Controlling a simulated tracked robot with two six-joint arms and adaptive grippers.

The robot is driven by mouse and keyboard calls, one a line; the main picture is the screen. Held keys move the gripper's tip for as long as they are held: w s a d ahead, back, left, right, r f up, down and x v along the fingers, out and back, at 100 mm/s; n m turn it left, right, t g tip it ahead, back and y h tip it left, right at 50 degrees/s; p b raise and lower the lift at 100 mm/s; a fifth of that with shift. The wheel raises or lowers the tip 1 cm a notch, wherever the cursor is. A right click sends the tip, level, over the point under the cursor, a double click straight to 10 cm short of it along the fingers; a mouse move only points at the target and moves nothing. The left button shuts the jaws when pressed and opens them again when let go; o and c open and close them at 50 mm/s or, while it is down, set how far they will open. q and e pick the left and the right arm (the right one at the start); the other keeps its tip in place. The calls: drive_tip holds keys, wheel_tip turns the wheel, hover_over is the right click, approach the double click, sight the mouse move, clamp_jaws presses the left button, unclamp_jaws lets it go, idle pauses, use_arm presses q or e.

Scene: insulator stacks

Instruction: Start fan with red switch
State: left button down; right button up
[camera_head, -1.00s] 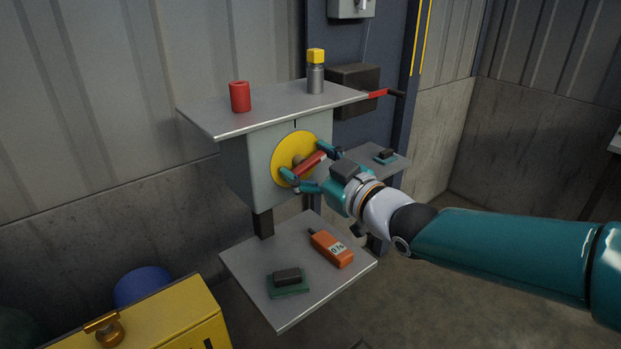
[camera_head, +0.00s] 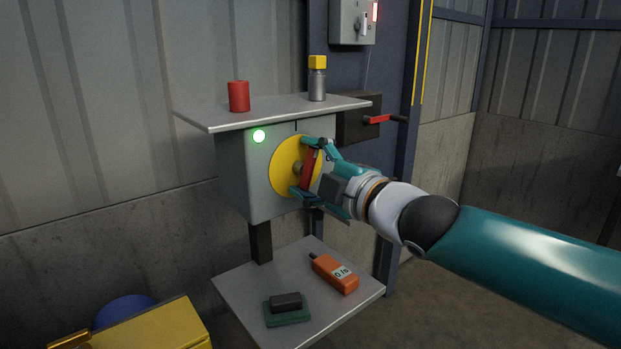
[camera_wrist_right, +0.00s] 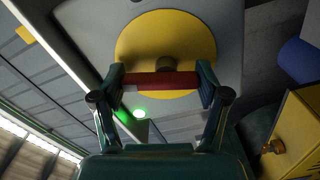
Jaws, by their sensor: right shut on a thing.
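The red switch (camera_head: 308,170) is a bar on a round yellow disc (camera_head: 281,168) on the front of a grey box (camera_head: 238,180). It stands nearly upright, leaning slightly, in the head view. My right gripper (camera_head: 311,167) is shut on the bar, with one finger at its top end and one at its bottom end. In the right wrist view the red switch (camera_wrist_right: 160,80) lies between the two fingers. A green lamp (camera_head: 259,136) glows at the upper left of the box front. I see no fan. My left gripper is out of view.
A metal shelf (camera_head: 270,111) above the box holds a red cylinder (camera_head: 238,96) and a yellow-capped bottle (camera_head: 317,80). A red-handled lever (camera_head: 380,119) sticks out to the right. The lower shelf (camera_head: 245,288) holds an orange meter (camera_head: 334,273) and a green-and-black block (camera_head: 287,309).

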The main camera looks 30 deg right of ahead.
drive_tip(key=shift+a+f+n+b, duration=0.15)
drive_tip(key=shift+n+b, duration=0.1)
drive_tip(key=shift+n, duration=0.6)
drive_tip(key=shift+a+f+n+b, duration=0.1)
drive_tip(key=shift+n+b, duration=0.1)
drive_tip(key=shift+n, duration=0.65)
drive_tip(key=o, duration=1.2)
drive_tip(key=shift+c, duration=0.2)
drive_tip(key=shift+r, duration=0.1)
drive_tip(key=shift+s+d, duration=0.1)
drive_tip(key=shift+s+r, duration=0.1)
drive_tip(key=shift+s, duration=0.1)
drive_tip(key=s, duration=1.1)
drive_tip(key=shift+s+d, duration=0.15)
drive_tip(key=shift+d, duration=0.25)
